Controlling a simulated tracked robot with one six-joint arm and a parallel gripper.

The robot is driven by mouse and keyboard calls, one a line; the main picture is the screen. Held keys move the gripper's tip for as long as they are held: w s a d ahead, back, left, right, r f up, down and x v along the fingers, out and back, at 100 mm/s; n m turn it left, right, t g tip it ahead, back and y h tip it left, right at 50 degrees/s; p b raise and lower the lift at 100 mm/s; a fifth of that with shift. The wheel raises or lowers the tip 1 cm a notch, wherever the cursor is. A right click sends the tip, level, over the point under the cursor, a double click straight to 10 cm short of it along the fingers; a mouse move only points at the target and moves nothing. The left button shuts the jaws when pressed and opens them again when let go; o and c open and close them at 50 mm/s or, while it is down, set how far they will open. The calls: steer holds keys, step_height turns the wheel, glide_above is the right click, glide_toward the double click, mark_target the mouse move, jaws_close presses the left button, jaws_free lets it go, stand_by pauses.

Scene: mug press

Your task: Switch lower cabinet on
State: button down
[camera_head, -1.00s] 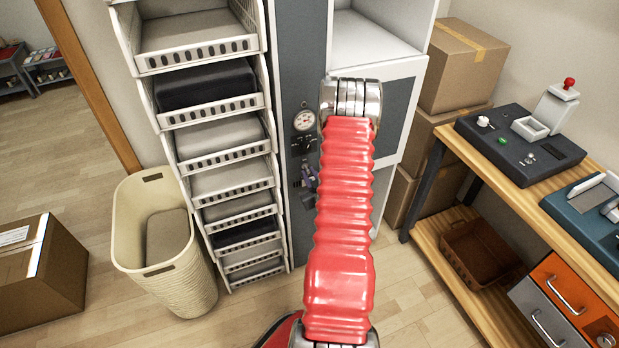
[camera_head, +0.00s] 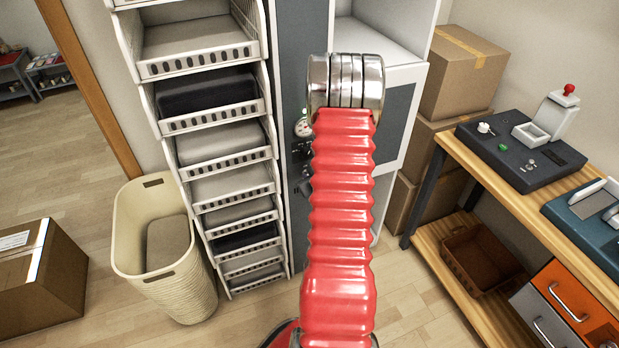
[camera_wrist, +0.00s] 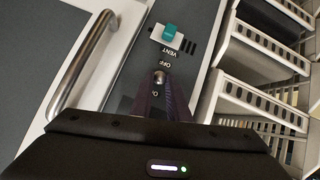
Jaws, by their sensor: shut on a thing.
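The grey control panel (camera_wrist: 196,28) beside the cabinet carries a small metal switch (camera_wrist: 160,76) near an OFF label. A second label lies close to my fingers, partly covered. My gripper (camera_wrist: 164,92) is at this switch in the wrist view, its dark purple fingers shut on it. The lever's exact tilt is hard to tell. A teal switch (camera_wrist: 171,30) on a white plate, marked VENT, sits farther along the panel. The cabinet door (camera_head: 398,122) is grey with a white frame; its metal handle (camera_wrist: 83,60) shows in the wrist view. In the head view my arm hides the gripper.
A white rack of baskets (camera_head: 228,160) stands close beside the panel. A round gauge (camera_head: 302,128) is on the panel. A beige bin (camera_head: 187,290) and a carton (camera_head: 62,275) stand on the floor. A wooden workbench (camera_head: 478,172) is at right.

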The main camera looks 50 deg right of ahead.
steer(key=shift+w+a, duration=0.1)
steer(key=shift+w, duration=0.1)
steer(key=c, duration=1.7)
jaws_free()
steer(key=shift+s, duration=0.1)
steer(key=v, duration=1.3)
steer(key=shift+s+a+r, duration=0.1)
steer(key=shift+s, duration=0.2)
